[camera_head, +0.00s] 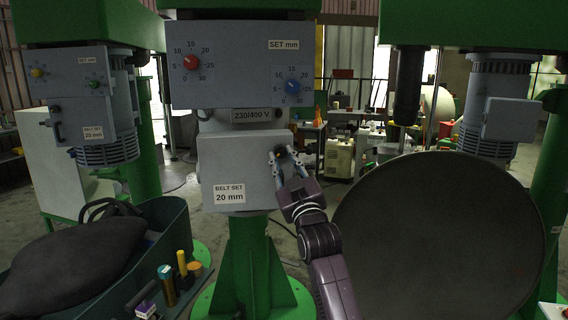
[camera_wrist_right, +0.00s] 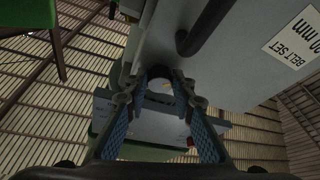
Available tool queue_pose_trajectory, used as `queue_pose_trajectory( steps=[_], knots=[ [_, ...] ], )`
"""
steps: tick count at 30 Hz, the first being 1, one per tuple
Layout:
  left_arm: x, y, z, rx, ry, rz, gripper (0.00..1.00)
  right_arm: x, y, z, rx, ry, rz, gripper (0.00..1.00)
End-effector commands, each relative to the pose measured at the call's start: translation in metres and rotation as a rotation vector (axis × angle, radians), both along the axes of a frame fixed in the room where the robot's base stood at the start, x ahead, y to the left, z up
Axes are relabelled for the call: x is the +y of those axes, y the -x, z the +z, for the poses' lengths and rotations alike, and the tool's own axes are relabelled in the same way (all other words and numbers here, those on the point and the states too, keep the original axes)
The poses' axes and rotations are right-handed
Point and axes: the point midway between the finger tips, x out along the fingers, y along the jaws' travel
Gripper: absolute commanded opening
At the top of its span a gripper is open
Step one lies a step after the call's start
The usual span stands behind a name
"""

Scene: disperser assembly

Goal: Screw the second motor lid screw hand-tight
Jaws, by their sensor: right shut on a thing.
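The grey motor lid (camera_head: 234,170), labelled "BELT SET 20 mm", sits upright on the front of the central machine's column. My right gripper (camera_head: 281,157) is at the lid's right side, with its fingertips closed around a small dark screw head (camera_head: 279,150). In the right wrist view the fingertips (camera_wrist_right: 160,88) pinch the dark round screw head (camera_wrist_right: 160,72) beside the lid face (camera_wrist_right: 250,50). The fingers cover most of the screw, and its thread is hidden. I cannot tell how deep it sits. My left gripper is not in view.
The control box (camera_head: 244,62) with red and blue knobs is above the lid. A dark handle (camera_wrist_right: 208,28) stands out from the lid in the wrist view. A large dark disc (camera_head: 440,235) is at the right. A green bin (camera_head: 165,222) with a black bag (camera_head: 75,265) is at lower left.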

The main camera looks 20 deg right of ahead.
Motion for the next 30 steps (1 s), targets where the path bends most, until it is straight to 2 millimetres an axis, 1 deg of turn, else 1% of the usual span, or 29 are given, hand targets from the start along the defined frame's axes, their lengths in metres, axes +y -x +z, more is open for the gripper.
queue_pose_trajectory(
  steps=[1,7,21,22,26,30],
  knots=[
    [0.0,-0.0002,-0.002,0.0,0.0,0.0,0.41,0.0008,-0.001,-0.0037,0.004,-0.021,0.002,0.0],
    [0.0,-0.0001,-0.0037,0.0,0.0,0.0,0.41,0.0009,-0.0011,-0.0032,-0.004,-0.065,0.0,0.0],
    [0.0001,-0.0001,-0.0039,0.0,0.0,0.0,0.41,0.0006,-0.001,-0.0025,-0.007,-0.077,0.0,0.0],
    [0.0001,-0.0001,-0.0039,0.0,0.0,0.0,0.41,0.0006,-0.001,-0.0025,-0.007,-0.077,0.0,0.25],
    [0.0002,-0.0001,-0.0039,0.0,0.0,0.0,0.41,0.0007,-0.0007,-0.0018,-0.008,-0.076,0.0,0.4],
    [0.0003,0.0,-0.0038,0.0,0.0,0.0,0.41,0.0007,-0.0005,-0.001,-0.01,-0.075,-0.001,0.41]
  ],
)
